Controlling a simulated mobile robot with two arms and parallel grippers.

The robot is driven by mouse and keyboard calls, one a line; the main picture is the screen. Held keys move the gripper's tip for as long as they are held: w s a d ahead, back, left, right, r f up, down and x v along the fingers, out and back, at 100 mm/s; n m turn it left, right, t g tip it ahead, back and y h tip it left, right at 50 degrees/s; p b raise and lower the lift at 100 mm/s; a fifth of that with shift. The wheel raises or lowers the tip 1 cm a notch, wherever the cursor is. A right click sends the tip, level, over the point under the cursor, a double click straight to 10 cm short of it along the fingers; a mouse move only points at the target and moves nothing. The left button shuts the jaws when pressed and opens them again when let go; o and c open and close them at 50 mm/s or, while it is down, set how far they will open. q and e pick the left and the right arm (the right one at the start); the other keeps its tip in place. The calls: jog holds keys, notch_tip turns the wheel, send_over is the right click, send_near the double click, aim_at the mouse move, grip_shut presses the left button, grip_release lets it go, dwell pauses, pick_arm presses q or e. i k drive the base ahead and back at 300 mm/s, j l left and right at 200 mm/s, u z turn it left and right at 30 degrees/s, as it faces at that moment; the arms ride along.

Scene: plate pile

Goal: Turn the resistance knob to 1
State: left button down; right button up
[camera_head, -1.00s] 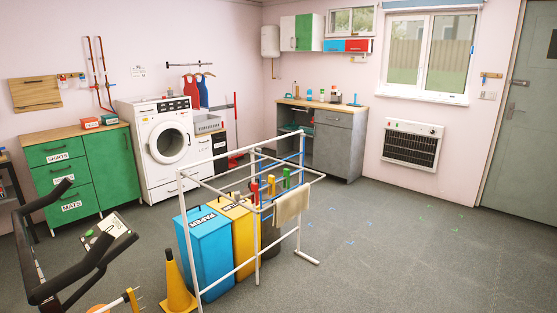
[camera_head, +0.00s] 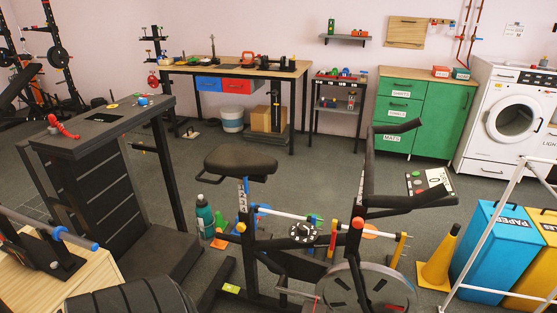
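A black exercise bike stands in the front middle, with its saddle (camera_head: 240,164), handlebar (camera_head: 412,201) and grey flywheel (camera_head: 368,290). A small red knob (camera_head: 358,223) is on the bike's frame below the handlebar. A dark round disc with pale marks (camera_head: 303,233) shows between saddle and flywheel. A pale console panel (camera_head: 428,182) with a red and a green spot is at the handlebar. I cannot tell which part is the resistance knob, and no number setting is readable. Neither of my grippers is in view.
An orange cone (camera_head: 438,258), blue bin (camera_head: 490,245) and white drying rack (camera_head: 505,205) are right of the bike. A workbench (camera_head: 250,68) and green cabinet (camera_head: 400,115) line the back.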

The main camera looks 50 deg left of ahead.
aim_at(304, 229)
jog(key=u, duration=1.35)
